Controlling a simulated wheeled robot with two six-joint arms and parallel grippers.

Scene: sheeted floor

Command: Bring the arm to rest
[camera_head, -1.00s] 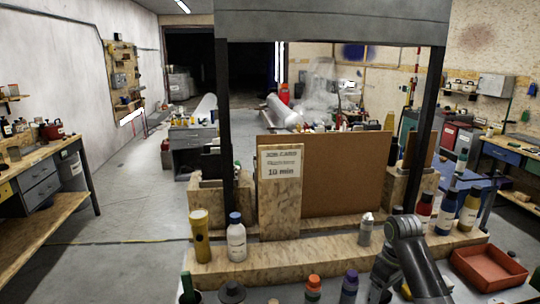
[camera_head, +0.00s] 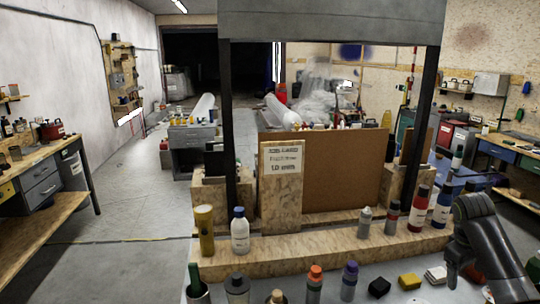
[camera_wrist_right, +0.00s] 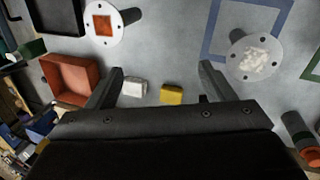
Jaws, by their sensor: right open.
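My right arm (camera_head: 482,235) comes in at the lower right of the head view, bent downward over the near worktop. In the right wrist view my right gripper (camera_wrist_right: 161,68) is open, its two fingers wide apart with nothing between them. A white block (camera_wrist_right: 135,88) and a yellow block (camera_wrist_right: 171,95) lie on the grey surface beyond the jaw. In the head view the white block (camera_head: 436,274) and the yellow block (camera_head: 410,281) lie left of the arm. My left gripper is not in view.
A red tray (camera_wrist_right: 75,80) lies left of the gripper in the wrist view. A black block (camera_head: 379,287) and several capped bottles, one orange-capped (camera_head: 315,285), line the near worktop. More bottles stand on the wooden ledge (camera_head: 300,252). A brown board (camera_head: 340,170) stands behind.

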